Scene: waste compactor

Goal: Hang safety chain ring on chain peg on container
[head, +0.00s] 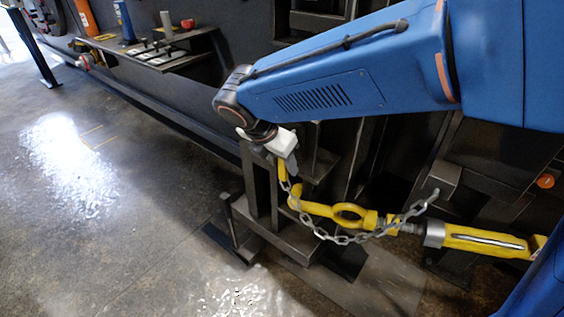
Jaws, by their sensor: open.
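A grey chain (342,239) hangs in a sagging loop in the head view. Its right end rises to about the upper right of the yellow tensioner (350,214). Its left end runs up to a small yellow piece (282,171) just below my gripper, which may be the ring or the peg; I cannot tell which. My gripper (289,160), pale with grey fingers, is open at the end of my blue arm, right above that yellow piece. Whether it touches the piece is hidden by the angle and small size.
The yellow tensioner with an eye and a hooked left end lies across dark steel framework (268,225). A shelf (165,60) with several small items is on the dark wall at upper left. Open concrete floor (90,220) lies at left.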

